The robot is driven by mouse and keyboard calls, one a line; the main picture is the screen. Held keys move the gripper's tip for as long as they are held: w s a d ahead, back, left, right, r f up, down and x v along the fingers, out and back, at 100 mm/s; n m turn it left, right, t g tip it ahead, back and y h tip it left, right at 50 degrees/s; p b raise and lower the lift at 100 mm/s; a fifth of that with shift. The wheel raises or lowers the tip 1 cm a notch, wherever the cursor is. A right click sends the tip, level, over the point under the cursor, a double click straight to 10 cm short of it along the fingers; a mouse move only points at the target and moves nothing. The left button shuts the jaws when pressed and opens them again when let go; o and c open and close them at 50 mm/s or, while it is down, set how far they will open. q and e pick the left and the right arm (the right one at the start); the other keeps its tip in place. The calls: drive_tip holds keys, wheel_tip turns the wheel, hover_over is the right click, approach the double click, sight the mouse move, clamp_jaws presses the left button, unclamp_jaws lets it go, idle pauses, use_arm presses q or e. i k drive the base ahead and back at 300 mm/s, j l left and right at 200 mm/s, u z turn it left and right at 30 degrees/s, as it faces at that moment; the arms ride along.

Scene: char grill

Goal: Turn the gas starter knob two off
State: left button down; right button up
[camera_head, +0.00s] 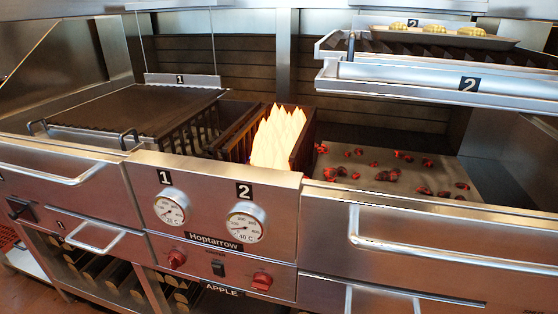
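Two red knobs sit on the steel front panel (230,258) of the char grill. The left red knob (177,258) is below the gauge marked 1. The right red knob (262,281) is below the gauge marked 2 and lower in the picture. A black switch (218,267) sits between them. Which way each knob is turned is too small to tell. Flames (278,140) burn in the middle fire box (302,150) above the panel. Neither of my grippers is in view.
Gauge 1 (170,208) and gauge 2 (246,222) are above the knobs. Drawer handles (95,238) stick out at the left and a long handle (450,252) at the right. Glowing coals (388,175) lie on the right bed. A raised grate (470,85) holds a tray of food.

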sight(262, 281)
drive_tip(key=k+l+u, duration=0.15)
drive_tip(key=l, duration=0.3)
drive_tip(key=k+l+u, duration=0.1)
drive_tip(key=l, duration=0.3)
drive_tip(key=k+l+u, duration=0.15)
drive_tip(key=k+l, duration=0.15)
drive_tip(key=k+l+u, duration=0.1)
drive_tip(key=k+l, duration=0.15)
drive_tip(key=l, duration=0.2)
